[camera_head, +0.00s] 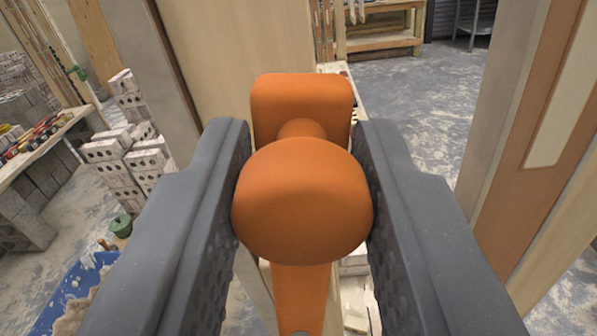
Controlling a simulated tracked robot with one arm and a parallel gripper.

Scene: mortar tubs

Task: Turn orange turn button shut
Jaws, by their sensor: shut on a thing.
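The orange turn button (302,200) is in the middle of the view. It has a rounded knob in front, a squarish orange block (301,104) behind it and a long orange strip (300,295) running down below. My gripper (302,190) has one dark grey finger on each side of the knob, and both fingers touch it. The gripper is shut on the knob. Part of the mounting behind the knob is hidden by the knob and the fingers.
A pale wooden panel (235,55) stands behind at the upper left. A wooden post with a brown and cream face (540,130) stands at the right. Stacked bricks (125,150), a tool bench (40,140) and a blue tub (78,290) are at the left. Grey floor (425,95) shows between.

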